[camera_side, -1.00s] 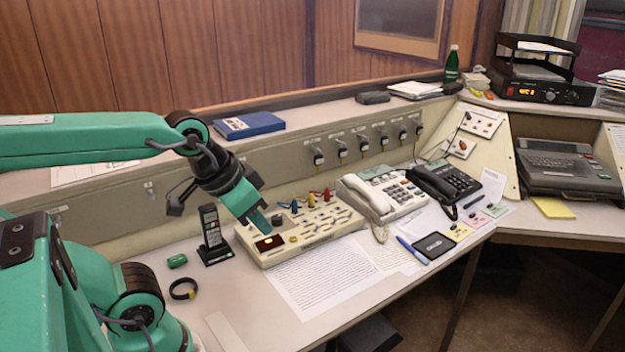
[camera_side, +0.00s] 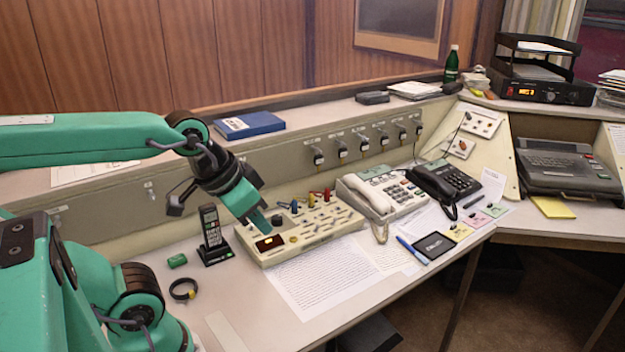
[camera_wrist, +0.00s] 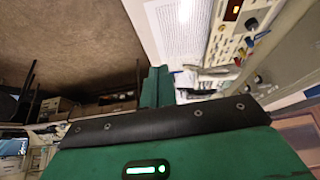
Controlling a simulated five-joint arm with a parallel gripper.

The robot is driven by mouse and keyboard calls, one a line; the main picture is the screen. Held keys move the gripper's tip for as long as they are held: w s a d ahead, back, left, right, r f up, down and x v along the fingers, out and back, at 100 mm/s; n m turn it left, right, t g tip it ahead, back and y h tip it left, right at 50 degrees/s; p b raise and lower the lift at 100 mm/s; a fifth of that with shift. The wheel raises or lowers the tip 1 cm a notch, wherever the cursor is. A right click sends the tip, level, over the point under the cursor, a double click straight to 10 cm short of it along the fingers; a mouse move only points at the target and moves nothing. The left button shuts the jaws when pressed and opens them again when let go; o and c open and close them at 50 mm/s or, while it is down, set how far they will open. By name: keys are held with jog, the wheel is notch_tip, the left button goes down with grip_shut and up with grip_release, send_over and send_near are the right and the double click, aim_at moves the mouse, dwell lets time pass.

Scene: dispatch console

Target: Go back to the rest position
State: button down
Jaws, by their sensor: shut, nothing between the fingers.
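My gripper (camera_side: 260,218) is shut and empty. In the side view its tip hangs over the left part of the cream switch panel (camera_side: 325,236), close to the small display and a dark knob. I cannot tell whether it touches the panel. In the wrist view my green gripper fingers (camera_wrist: 157,85) show closed together, with the switch panel (camera_wrist: 222,45) at the upper right.
A cordless handset (camera_side: 211,230) stands left of the panel, by a green object (camera_side: 177,260) and a black ring (camera_side: 183,289). A printed sheet (camera_side: 315,282) lies in front. A white phone (camera_side: 378,202) and a black phone (camera_side: 443,184) stand to the right.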

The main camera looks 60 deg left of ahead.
jog(key=shift+w, duration=0.15)
dwell(0.6)
jog(key=n+g, duration=0.6)
send_over(293, 238)
notch_tip(293, 238, down, 13)
jog(key=shift+r, duration=0.2)
jog(key=shift+f, duration=0.1)
jog(key=shift+f, duration=3.2)
